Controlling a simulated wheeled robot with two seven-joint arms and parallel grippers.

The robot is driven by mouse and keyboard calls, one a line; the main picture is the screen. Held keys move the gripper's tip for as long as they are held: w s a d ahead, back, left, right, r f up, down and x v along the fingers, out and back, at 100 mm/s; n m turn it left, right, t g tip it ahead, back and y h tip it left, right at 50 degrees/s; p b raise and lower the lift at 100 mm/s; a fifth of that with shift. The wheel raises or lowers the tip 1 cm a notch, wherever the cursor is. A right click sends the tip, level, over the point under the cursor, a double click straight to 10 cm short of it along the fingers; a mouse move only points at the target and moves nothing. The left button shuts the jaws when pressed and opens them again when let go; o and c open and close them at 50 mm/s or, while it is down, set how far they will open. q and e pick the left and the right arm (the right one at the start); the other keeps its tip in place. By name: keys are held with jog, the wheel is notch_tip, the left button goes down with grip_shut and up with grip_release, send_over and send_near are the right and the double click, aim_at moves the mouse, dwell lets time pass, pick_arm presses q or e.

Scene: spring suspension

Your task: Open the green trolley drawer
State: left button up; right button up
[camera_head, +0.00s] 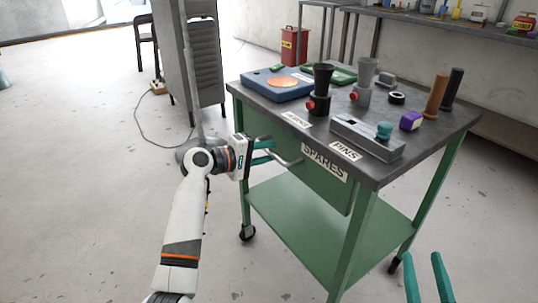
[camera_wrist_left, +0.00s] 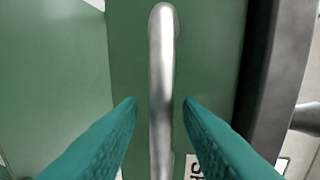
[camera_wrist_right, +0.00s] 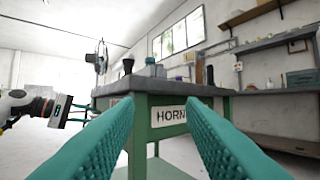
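The green trolley (camera_head: 315,252) has a grey top and a green drawer (camera_head: 328,187) with a SPARES label. Its silver bar handle (camera_head: 287,161) also shows upright in the left wrist view (camera_wrist_left: 161,90). My left gripper (camera_head: 268,152) is at the drawer front; in the left wrist view (camera_wrist_left: 160,103) its teal fingers are apart on either side of the handle, with gaps visible. Its fingers partly hide the handle in the head view. My right gripper (camera_head: 427,262) is open and empty at the lower right; the right wrist view (camera_wrist_right: 162,105) shows the trolley beyond its fingertips.
On the trolley top are a blue case (camera_head: 277,85), dark funnel-topped item (camera_head: 321,85), grey block (camera_head: 365,138), and brown (camera_head: 436,95) and black cylinders (camera_head: 453,88). A grey cabinet (camera_head: 205,60) stands behind left.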

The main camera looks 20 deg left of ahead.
pick_arm(q)
jog(key=shift+w+d+f, duration=0.1)
jog(key=shift+w+d, duration=0.3)
jog(key=shift+w, duration=0.1)
pick_arm(e)
jog(key=shift+s+r+t+y, duration=0.25)
jog(key=shift+r+t+y, duration=0.15)
jog(key=shift+r, duration=0.25)
pick_arm(q)
jog(key=shift+c, duration=0.5)
grip_shut()
